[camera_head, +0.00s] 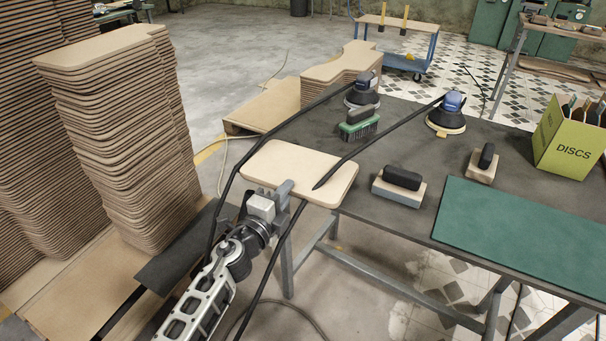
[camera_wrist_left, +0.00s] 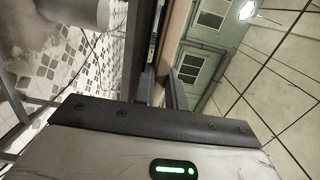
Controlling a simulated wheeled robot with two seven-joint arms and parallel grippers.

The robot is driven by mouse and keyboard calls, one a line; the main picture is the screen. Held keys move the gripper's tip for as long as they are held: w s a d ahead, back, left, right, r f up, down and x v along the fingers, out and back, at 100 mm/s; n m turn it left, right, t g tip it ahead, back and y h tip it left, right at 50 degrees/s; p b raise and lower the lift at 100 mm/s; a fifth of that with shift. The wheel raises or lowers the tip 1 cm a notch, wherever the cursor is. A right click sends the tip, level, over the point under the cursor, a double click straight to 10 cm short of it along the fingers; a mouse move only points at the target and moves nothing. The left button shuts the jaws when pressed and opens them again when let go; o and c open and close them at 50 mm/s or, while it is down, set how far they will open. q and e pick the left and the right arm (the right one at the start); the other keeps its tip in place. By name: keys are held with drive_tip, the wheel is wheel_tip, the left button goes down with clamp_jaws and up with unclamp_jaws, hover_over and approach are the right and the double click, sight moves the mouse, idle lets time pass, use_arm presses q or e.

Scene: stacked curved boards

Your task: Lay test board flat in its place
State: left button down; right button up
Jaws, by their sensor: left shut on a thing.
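The test board (camera_head: 300,168) is a light tan board with rounded corners. My left gripper (camera_head: 284,190) is shut on its near edge. The board is held out at the left end of the dark grey table, and in the head view it overlaps the table's left edge. I cannot tell its exact height above the table. In the left wrist view, the board shows as a thin brown strip (camera_wrist_left: 179,38) edge-on between the gripper fingers (camera_wrist_left: 163,88). My right gripper is in neither view.
The table (camera_head: 400,150) carries two sanders (camera_head: 362,92) (camera_head: 446,115), a green-based brush (camera_head: 358,124), two sanding blocks (camera_head: 400,187) (camera_head: 482,163), a green mat (camera_head: 520,225) and a yellow DISCS box (camera_head: 570,140). Black hoses cross near the board. Tall board stacks (camera_head: 125,130) stand left.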

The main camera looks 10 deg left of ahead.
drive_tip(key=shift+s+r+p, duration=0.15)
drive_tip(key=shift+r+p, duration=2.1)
drive_tip(key=shift+p, duration=0.05)
